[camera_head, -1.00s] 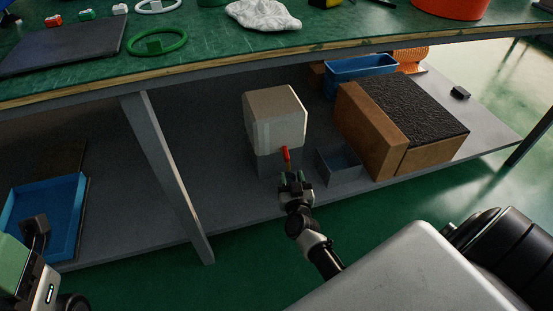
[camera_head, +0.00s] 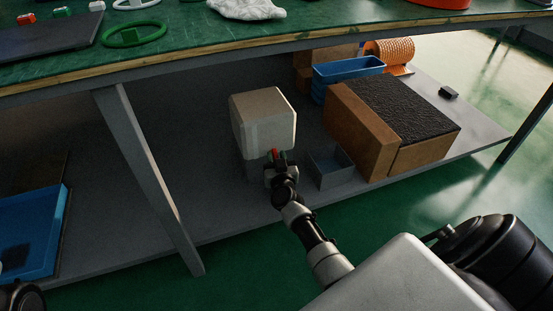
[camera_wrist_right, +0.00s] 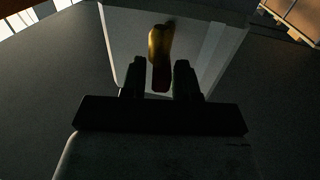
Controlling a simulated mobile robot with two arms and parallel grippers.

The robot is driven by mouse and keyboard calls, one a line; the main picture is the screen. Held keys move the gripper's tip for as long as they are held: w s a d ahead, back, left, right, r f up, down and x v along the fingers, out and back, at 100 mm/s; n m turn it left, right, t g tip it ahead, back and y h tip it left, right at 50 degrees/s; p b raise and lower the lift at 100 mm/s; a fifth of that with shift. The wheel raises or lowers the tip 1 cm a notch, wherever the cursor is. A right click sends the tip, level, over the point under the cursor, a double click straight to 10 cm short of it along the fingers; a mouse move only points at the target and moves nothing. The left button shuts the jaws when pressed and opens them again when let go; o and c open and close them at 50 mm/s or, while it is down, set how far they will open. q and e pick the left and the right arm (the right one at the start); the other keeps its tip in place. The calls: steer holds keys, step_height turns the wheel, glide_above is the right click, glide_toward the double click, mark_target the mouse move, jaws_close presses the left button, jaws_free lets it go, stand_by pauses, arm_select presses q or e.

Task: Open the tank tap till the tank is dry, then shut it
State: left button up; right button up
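The tank is a pale, box-shaped container (camera_head: 263,118) on a grey stand on the lower shelf; its water level cannot be made out. Its tap has a small red lever (camera_head: 274,153) at the front, partly hidden by my right gripper (camera_head: 279,162).
A small grey open bin (camera_head: 331,167) stands just right of the tank. A brown box with a black top (camera_head: 395,125) and a blue bin (camera_head: 348,68) stand further right. A grey table leg (camera_head: 150,180) is to the left, and the green bench top (camera_head: 190,40) overhangs the shelf.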

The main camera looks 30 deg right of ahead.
jaws_close()
